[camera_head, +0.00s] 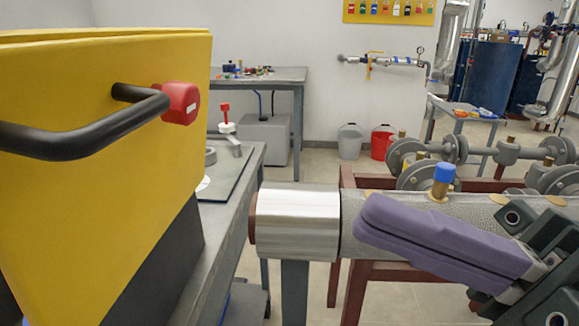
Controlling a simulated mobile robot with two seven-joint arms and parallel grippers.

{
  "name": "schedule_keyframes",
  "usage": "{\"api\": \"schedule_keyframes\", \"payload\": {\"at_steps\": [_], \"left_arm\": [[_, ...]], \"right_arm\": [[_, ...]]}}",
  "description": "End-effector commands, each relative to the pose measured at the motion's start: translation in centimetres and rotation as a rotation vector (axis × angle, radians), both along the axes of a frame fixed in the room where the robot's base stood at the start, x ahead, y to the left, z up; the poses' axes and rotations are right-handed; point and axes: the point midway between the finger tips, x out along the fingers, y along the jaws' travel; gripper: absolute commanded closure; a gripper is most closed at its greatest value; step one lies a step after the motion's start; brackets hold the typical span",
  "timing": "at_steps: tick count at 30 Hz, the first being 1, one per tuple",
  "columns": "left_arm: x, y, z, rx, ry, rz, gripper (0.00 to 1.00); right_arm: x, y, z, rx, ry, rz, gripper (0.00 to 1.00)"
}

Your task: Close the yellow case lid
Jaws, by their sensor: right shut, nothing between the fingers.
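The yellow case (100,170) fills the left side and is cut off by the frame edge. A large flat yellow face stands nearly upright, with a dark grey part below it (165,270). A black bar handle (80,135) runs across this face, and a red block (178,103) sits near its right end. I cannot tell from this view how far the lid is open. My right gripper (368,218) has purple fingers pressed together, empty, pointing left. It is well to the right of the case and apart from it. My left gripper is not in view.
A grey table edge (232,215) lies beside the case. A silver-ended pipe (297,222) on a red-brown frame (350,290) is behind my right gripper, with a blue-capped fitting (444,173). A bench (265,78) and two buckets (350,141) stand at the back.

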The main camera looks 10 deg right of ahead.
Motion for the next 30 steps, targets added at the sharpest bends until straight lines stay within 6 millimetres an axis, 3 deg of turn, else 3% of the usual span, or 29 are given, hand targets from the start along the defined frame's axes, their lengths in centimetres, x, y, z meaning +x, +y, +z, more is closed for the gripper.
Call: {"api": "schedule_keyframes", "payload": {"at_steps": [3, 15, 21, 30], "left_arm": [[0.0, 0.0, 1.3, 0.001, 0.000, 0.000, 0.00], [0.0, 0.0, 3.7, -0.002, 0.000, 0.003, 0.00], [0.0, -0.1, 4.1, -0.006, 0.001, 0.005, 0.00], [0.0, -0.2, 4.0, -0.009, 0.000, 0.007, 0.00]], "right_arm": [[0.8, 2.2, 1.5, 0.006, -0.002, 0.001, 1.00], [3.2, 9.0, 4.2, 0.004, 0.000, -0.002, 1.00], [3.6, 10.4, 4.5, 0.002, 0.001, -0.002, 1.00], [3.7, 10.6, 4.5, 0.002, 0.002, -0.002, 1.00]]}}
